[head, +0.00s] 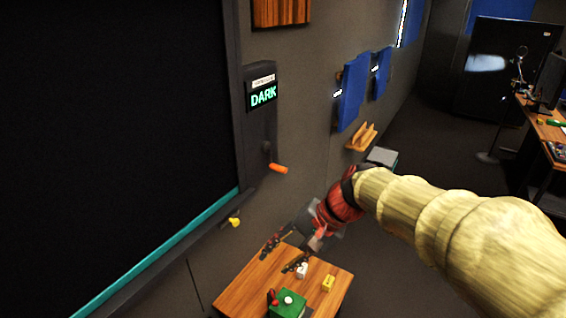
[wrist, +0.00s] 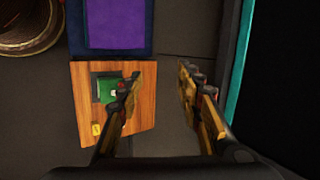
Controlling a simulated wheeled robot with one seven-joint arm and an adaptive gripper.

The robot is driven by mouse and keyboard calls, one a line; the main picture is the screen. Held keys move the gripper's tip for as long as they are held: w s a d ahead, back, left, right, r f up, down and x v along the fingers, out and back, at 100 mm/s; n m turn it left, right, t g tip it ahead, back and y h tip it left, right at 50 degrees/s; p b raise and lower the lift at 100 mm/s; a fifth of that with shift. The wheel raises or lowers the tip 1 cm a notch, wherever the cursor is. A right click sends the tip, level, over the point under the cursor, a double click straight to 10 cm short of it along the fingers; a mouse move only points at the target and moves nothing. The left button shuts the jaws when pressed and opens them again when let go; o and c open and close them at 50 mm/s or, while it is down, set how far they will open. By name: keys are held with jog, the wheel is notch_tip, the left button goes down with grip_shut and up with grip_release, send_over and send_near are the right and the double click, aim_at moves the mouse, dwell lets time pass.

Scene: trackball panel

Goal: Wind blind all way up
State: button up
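A black blind (head: 110,110) fills the left of the head view, with a teal bar (head: 160,243) along its bottom edge. To its right is a dark wall unit (head: 259,115) whose green display reads DARK. A crank with an orange handle (head: 278,168) sticks out below the display. My gripper (head: 280,252) is below the orange handle, apart from it, over the wooden table. In the wrist view its two fingers (wrist: 161,78) are spread with nothing between them. The teal bar (wrist: 240,60) and black blind (wrist: 285,90) show at the right there; the crank does not.
A small wooden table (head: 245,285) stands below, with a green box (head: 287,304), a white item (head: 302,270) and a yellow block (head: 328,283). A yellow knob (head: 235,222) sits under the blind frame. Blue panels (head: 352,92) and a wooden rack (head: 362,137) are on the wall.

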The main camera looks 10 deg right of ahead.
jog(key=w+r+m+y+p, duration=0.2)
jog(key=w+m+y+p, duration=0.15)
jog(key=w, duration=0.75)
jog(key=m+t+y+p, duration=0.3)
jog(key=m+t+p, duration=0.4)
jog(key=m+t, duration=0.5)
send_near(283, 168)
jog(key=w+a+m+g, duration=0.1)
jog(key=w+m+g, duration=0.1)
jog(key=shift+b+x, duration=0.45)
jog(key=shift+x, duration=3.45)
jog(key=shift+w+d+r, duration=0.1)
jog(key=shift+r, duration=0.05)
jog(key=shift+c, duration=0.6)
jog(key=c, duration=0.7)
grip_shut()
